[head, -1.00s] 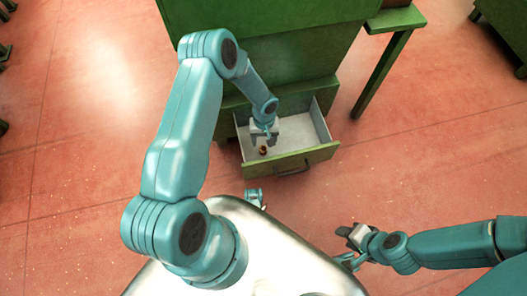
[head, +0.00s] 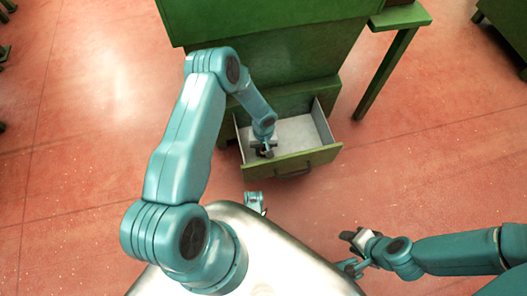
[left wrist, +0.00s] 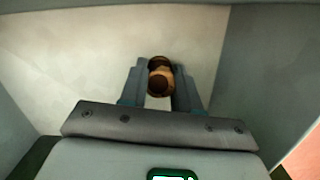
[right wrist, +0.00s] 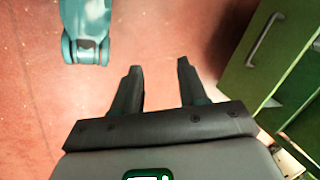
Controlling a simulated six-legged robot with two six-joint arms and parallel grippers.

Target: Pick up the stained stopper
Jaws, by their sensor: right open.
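The stained stopper (left wrist: 160,79) is a small brown cork with a dark end. It is in the open drawer (head: 292,164) of the green cabinet, near its left side. My left gripper (left wrist: 160,76) reaches down into the drawer with a finger on each side of the stopper. The fingers are drawn in close and the stopper fills the gap between them. In the head view the left gripper (head: 263,152) covers most of the stopper. My right gripper (right wrist: 160,68) is open and empty above the red floor, right of and in front of the drawer.
The drawer has pale inner walls and a green front with a dark handle (head: 293,171). The green cabinet (head: 260,35) stands behind it. A green side table (head: 400,17) stands at the right. The red floor (head: 440,130) right of the drawer is clear.

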